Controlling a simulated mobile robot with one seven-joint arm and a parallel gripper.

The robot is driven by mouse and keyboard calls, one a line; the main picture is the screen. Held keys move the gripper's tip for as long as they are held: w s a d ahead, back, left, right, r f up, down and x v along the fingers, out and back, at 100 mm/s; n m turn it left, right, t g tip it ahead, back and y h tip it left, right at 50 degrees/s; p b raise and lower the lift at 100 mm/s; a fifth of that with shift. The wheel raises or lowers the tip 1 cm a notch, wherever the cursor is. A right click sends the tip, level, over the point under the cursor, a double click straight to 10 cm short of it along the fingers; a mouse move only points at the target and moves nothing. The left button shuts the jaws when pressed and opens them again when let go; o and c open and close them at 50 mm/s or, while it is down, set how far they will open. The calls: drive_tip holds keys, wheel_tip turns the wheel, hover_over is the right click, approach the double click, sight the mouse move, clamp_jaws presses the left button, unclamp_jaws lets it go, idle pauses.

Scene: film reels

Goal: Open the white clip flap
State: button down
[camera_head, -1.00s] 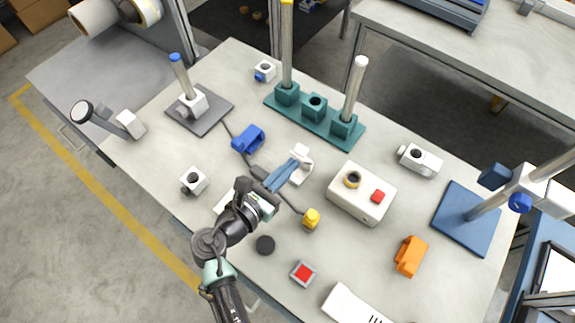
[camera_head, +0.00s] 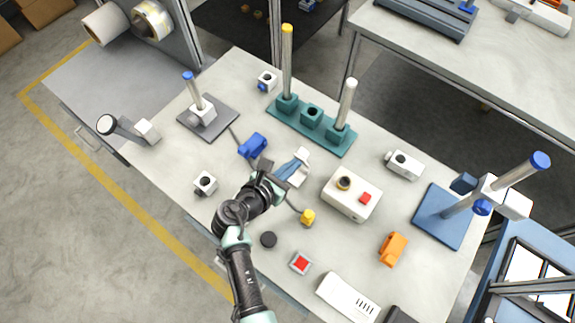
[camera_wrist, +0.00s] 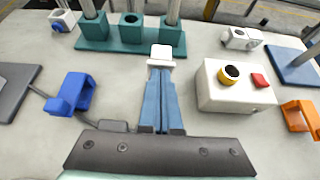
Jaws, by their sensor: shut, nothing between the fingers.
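A small white clip (camera_head: 303,154) stands on the grey table near its middle, left of the white control box. It also shows in the wrist view (camera_wrist: 161,53), directly beyond the fingertips. My gripper (camera_head: 296,164) has its two blue fingers side by side and shut, with nothing held. In the wrist view the fingertips (camera_wrist: 161,74) overlap the lower part of the clip, and I cannot tell whether they touch it. The fingers hide part of the clip. Its flap cannot be told apart clearly.
The white control box (camera_head: 340,204) with a red button stands to the right. A teal base (camera_head: 322,139) with upright posts stands behind. A blue clamp (camera_head: 252,146) is to the left, and a yellow piece (camera_head: 307,217) is in front. Bare table lies between them.

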idle(0.3)
drive_tip(key=shift+r, duration=0.1)
drive_tip(key=shift+r+p, duration=0.7)
drive_tip(key=shift+p, duration=0.25)
